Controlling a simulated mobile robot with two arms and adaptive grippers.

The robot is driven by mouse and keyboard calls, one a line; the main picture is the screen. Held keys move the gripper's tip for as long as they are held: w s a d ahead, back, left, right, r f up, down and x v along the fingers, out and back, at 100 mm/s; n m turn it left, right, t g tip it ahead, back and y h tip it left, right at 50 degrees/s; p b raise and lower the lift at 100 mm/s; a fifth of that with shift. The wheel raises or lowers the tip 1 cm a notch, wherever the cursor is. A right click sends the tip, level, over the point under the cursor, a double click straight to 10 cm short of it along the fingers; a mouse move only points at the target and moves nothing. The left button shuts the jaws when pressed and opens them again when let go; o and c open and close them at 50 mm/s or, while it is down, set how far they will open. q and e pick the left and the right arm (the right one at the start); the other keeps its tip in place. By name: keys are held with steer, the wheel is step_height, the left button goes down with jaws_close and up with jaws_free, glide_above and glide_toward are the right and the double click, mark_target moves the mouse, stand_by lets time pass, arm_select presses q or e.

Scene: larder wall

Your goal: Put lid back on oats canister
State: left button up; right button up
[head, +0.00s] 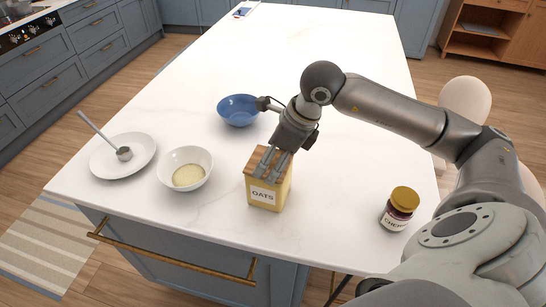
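The oats canister (264,195) is a pale yellow box with an OATS label, upright near the front edge of the island. A wooden lid (254,160) lies over its top; I cannot tell if it is fully seated. My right gripper (268,172) reaches down from above and behind, with its fingertips at the lid and the top front of the canister. The two fingers are a little apart. They hide part of the lid, and I cannot tell if they grip it. My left gripper is not in view.
A white bowl (204,161) with pale contents stands left of the canister. Further left is a white plate (103,163) with a metal scoop (124,154). A blue bowl (238,104) is behind. A gold-lidded jar (392,222) stands at right.

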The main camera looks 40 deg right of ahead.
steer(key=shift+f+b, duration=0.15)
steer(key=shift+b, duration=0.2)
stand_by(0.5)
steer(key=o, duration=0.9)
steer(key=shift+r+p, duration=2.25)
steer(key=shift+r, duration=1.3)
jaws_close()
